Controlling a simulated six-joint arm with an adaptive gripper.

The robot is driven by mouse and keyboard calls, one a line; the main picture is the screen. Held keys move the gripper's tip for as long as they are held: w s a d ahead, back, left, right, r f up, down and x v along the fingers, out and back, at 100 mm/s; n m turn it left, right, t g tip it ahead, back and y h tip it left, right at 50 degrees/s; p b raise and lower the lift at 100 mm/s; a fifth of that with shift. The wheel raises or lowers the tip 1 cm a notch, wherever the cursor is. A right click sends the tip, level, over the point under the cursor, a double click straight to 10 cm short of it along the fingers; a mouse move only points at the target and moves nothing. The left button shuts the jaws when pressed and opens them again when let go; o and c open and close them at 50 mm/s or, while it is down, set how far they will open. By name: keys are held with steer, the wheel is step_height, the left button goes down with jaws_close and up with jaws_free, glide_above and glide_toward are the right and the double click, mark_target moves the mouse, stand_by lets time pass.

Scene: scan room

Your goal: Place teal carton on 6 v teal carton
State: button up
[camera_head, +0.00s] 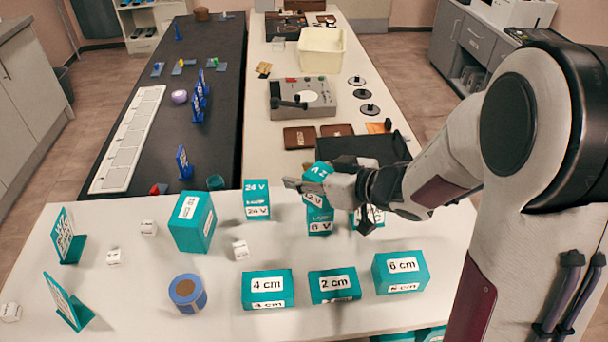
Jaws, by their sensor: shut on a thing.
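My gripper (306,186) is shut on a teal carton (318,171) whose front label appears to read 12 V. The carton is slightly tilted, and a finger crosses in front of it. The 6 V teal carton (320,228) stands on the white table directly below it in this view. The two overlap in the picture, and I cannot tell whether they touch.
A 24 V teal carton (257,199) stands close on the left, and another teal carton (375,214) is partly hidden by my gripper on the right. Cartons labelled 4 cm (267,289), 2 cm (334,285) and 6 cm (401,272) stand in front. A dark case (362,148) lies behind.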

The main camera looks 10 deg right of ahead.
steer(key=shift+f, duration=0.1)
steer(key=o, duration=1.1)
steer(key=shift+v, duration=6.05)
steer(key=shift+w+d, duration=0.1)
steer(key=shift+w, duration=0.05)
